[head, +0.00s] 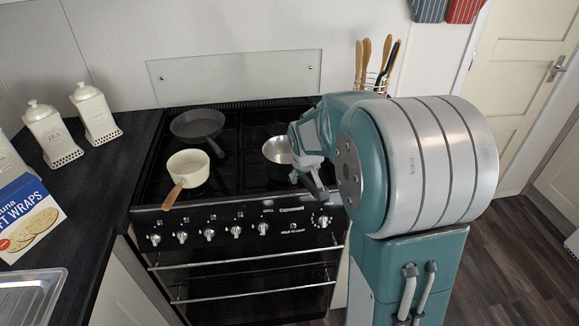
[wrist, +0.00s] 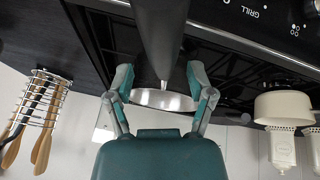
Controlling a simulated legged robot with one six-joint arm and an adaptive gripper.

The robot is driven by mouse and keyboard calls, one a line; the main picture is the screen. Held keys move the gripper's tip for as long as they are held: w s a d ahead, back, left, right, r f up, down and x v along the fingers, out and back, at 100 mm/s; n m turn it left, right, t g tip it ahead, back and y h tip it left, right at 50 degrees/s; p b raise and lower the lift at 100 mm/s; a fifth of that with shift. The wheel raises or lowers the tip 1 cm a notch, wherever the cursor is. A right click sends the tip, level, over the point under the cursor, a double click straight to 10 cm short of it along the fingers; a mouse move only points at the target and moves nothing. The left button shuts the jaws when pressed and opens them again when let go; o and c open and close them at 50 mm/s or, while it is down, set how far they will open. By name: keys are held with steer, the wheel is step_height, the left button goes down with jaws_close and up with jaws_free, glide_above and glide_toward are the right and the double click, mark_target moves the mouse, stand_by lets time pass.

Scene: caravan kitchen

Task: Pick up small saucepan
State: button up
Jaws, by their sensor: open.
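A steel saucepan (head: 277,150) stands on the right part of the hob in the head view, partly hidden behind my gripper. In the wrist view its steel body (wrist: 165,99) and long dark handle show, with the handle between my fingers. My gripper (head: 309,185) is open at the saucepan's right front side. In the wrist view one finger of my gripper (wrist: 160,80) is on each side of the handle, with gaps between. A cream saucepan (head: 188,170) with a wooden handle stands at the front left of the hob, away from my gripper.
A dark frying pan (head: 197,124) sits on the back left of the black cooker. A utensil rack (head: 371,80) stands behind my arm. White canisters (head: 95,112) and a wraps box (head: 27,217) are on the left counter. Control knobs (head: 209,235) line the cooker front.

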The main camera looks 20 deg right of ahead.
steer(key=shift+w+d+f, duration=0.1)
steer(key=shift+w+f, duration=0.15)
steer(key=shift+f, duration=0.45)
steer(key=shift+w+f, duration=0.2)
steer(key=shift+f, duration=0.1)
steer(key=shift+a, duration=0.2)
jaws_close()
steer(key=shift+d, duration=0.1)
